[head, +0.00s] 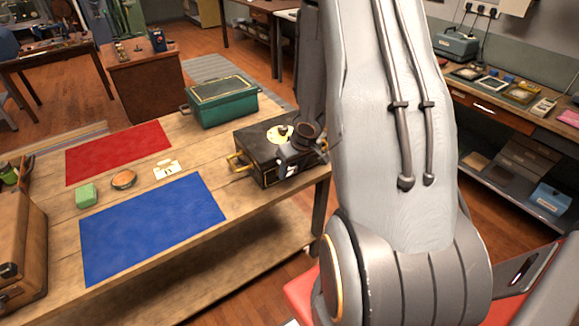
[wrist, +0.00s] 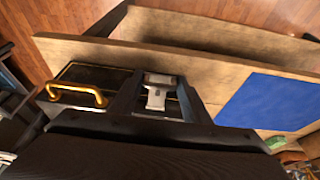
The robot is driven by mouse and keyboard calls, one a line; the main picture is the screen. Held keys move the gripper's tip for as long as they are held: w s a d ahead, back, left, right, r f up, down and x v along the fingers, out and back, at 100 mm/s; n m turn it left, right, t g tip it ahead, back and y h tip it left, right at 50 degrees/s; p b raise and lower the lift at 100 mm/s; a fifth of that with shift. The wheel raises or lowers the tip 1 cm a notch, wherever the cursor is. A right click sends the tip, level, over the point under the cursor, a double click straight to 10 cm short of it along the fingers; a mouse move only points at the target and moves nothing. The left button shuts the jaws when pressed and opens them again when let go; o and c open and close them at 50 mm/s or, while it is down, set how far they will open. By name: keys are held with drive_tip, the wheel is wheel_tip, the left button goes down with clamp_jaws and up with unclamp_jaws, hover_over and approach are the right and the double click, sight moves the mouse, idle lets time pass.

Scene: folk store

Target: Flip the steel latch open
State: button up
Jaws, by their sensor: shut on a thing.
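A black case (head: 253,152) with brass handles stands at the table's right end; its dark front with a brass handle (wrist: 80,95) shows in the wrist view. The steel latch (wrist: 157,99) is a small pale plate on that front. My gripper (wrist: 157,88) is at the latch, one dark finger on each side, and is shut on it. In the head view my gripper (head: 290,169) is against the case's front, and it largely hides the latch. The latch's exact angle is hard to tell.
The wooden table (head: 62,208) holds a red mat (head: 118,152), a blue mat (head: 150,227), a green metal box (head: 222,108), a green block (head: 86,195), a round tin (head: 123,179) and a brown case (head: 22,250). Open floor lies beyond the table's front edge.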

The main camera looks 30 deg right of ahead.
drive_tip(key=shift+s, duration=0.1)
drive_tip(key=o, duration=1.2)
drive_tip(key=shift+d, duration=0.15)
drive_tip(key=shift+s+r, duration=0.15)
drive_tip(key=shift+r, duration=0.4)
drive_tip(key=shift+v, duration=3.3)
